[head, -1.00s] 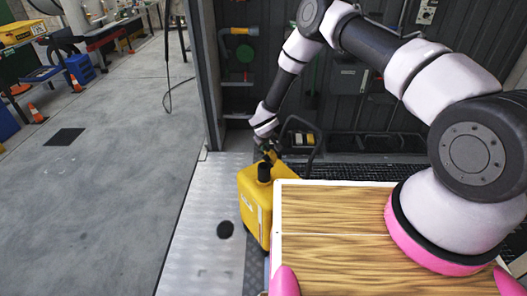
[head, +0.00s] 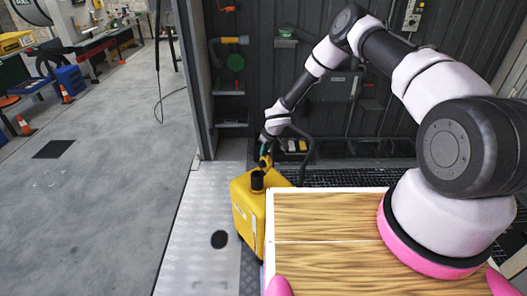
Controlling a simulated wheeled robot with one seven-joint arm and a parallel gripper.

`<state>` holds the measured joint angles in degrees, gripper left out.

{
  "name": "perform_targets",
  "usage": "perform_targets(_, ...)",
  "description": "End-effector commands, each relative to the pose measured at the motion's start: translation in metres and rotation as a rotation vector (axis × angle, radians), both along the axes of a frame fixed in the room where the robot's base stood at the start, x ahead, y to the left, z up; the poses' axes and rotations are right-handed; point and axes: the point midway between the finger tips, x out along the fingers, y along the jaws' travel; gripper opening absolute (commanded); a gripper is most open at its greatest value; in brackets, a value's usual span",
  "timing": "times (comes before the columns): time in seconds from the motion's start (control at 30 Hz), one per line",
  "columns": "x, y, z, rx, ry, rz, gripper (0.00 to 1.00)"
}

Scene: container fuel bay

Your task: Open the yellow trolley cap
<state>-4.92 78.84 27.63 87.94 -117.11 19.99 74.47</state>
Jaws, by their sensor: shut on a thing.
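The yellow trolley (head: 247,212) stands upright on the metal floor strip, left of my wooden-topped base. A short black cylinder (head: 257,183) rises from its top. A small yellow piece (head: 266,161), seemingly the trolley cap, shows just above and behind this cylinder. My gripper (head: 265,154) reaches down from the back right and is shut on this yellow piece. The fingertips are small and partly hidden, so the exact grip and whether the cap touches the trolley cannot be told.
A black hose or handle loop (head: 307,150) stands right of my gripper. A dark ribbed wall (head: 380,110) with pipes and boxes is behind. A dark grating (head: 345,178) lies at its foot. Open grey floor (head: 100,220) is on the left, with orange cones farther back.

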Motion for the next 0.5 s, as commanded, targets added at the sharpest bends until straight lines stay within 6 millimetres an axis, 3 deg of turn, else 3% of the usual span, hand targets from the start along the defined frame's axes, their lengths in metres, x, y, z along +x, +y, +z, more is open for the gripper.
perform_targets(0.2, 0.0029, -0.0047, -0.0006, -0.006, -0.003, -0.007, 0.0)
perform_targets(0.23, 0.0028, -0.0049, -0.0007, -0.007, -0.004, -0.008, 0.18)
perform_targets(0.3, 0.0027, -0.0046, -0.0007, -0.006, -0.003, -0.007, 0.41)
perform_targets(0.5, 0.0018, -0.0032, -0.0005, -0.004, -0.002, -0.004, 0.41)
